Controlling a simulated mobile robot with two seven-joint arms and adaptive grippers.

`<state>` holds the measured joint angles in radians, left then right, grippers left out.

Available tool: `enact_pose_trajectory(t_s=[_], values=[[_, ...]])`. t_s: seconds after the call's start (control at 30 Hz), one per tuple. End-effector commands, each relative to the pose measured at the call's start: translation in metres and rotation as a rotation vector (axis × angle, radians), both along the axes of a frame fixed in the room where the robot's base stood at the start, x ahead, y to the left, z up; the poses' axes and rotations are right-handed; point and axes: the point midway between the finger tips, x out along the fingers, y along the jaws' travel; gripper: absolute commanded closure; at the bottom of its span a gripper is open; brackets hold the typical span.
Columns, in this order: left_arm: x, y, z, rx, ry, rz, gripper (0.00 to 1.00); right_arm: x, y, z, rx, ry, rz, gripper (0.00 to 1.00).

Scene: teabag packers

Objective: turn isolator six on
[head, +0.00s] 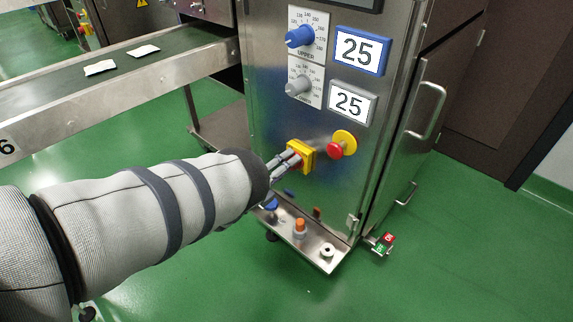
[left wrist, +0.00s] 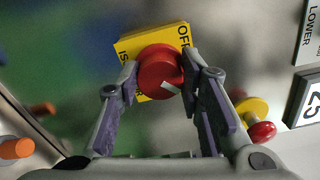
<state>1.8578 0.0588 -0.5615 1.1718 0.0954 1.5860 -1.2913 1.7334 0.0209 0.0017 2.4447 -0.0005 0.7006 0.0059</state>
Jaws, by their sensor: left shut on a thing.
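The isolator is a yellow plate (head: 307,151) on the front of the steel cabinet, left of the emergency stop. In the left wrist view it has a round red knob (left wrist: 160,70) with a white mark on its face, and black lettering with part of "OFF" at the upper right. My left gripper (head: 283,161) reaches it from the left. In the left wrist view its two fingers (left wrist: 160,82) are shut on the red knob, one on each side. The fingers hide part of the lettering. My right gripper is out of view.
A red emergency stop (head: 335,151) on a yellow base sits close right of the isolator. Above are a blue knob (head: 299,37), a grey knob (head: 297,86) and two "25" displays. A conveyor (head: 120,82) marked 6 with white teabag packets runs at left.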

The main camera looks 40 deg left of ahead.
Motion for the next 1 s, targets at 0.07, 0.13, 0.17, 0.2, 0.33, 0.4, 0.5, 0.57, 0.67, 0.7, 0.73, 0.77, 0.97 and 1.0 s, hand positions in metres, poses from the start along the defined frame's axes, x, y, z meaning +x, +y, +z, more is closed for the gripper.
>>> enact_pose_trajectory(t_s=[0.07,0.13,0.17,0.2,0.33,0.4,0.5,0.57,0.67,0.7,0.73,0.77,0.97,1.0], values=[[0.0,0.001,0.001,0.011,-0.001,0.002,0.94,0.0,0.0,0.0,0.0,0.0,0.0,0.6],[0.0,0.001,0.001,0.016,-0.002,0.002,0.94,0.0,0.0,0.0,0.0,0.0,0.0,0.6],[0.0,0.001,0.001,0.018,-0.002,0.002,0.94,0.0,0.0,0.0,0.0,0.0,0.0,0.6],[0.0,0.001,0.001,0.019,-0.002,0.002,0.94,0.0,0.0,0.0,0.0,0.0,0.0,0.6],[0.0,0.001,0.001,0.02,-0.002,0.003,0.94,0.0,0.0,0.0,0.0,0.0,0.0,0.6],[0.0,0.001,0.001,0.02,-0.002,0.003,0.94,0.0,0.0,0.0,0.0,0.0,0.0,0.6],[0.0,0.001,0.001,0.02,-0.002,0.003,0.94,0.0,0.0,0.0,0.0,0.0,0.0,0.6],[0.0,0.001,0.001,0.02,-0.002,0.003,0.57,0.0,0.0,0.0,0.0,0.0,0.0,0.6],[0.0,0.001,0.001,0.019,-0.002,0.002,0.46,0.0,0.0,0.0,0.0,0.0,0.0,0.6],[0.0,0.001,0.001,0.019,-0.002,0.002,0.46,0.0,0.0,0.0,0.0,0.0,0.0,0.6],[0.0,0.001,0.001,0.019,-0.002,0.002,0.46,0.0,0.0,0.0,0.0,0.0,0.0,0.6],[0.0,0.001,0.0,0.018,-0.002,0.002,0.46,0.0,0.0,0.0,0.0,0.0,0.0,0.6],[-0.006,0.001,-0.001,0.018,0.001,0.003,0.46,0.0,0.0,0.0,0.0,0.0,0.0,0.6],[-0.011,0.002,-0.001,0.018,0.001,0.003,0.46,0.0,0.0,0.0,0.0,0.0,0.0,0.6]])
